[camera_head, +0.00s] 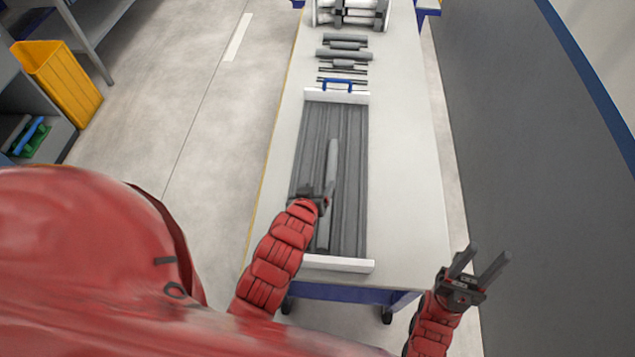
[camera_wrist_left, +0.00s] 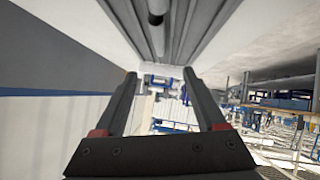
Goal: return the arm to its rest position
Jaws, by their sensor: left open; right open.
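My left gripper (camera_head: 318,194) is over the grooved dark grey tray (camera_head: 352,175) on the table. In the left wrist view its two fingers (camera_wrist_left: 170,105) are apart with nothing between them. A long grey pipe (camera_head: 332,160) lies lengthwise in the tray beside and beneath this gripper; its middle is partly hidden by the gripper. The pipe also shows in the left wrist view (camera_wrist_left: 157,35). My right gripper (camera_head: 482,264) is open and empty, off the table's right side near the front corner.
The white table (camera_head: 405,150) also holds several short grey pipes and rods (camera_head: 343,55) behind the tray, and a white rack (camera_head: 350,12) at the far end. A yellow bin (camera_head: 60,80) stands at the left. A grey wall is at the right.

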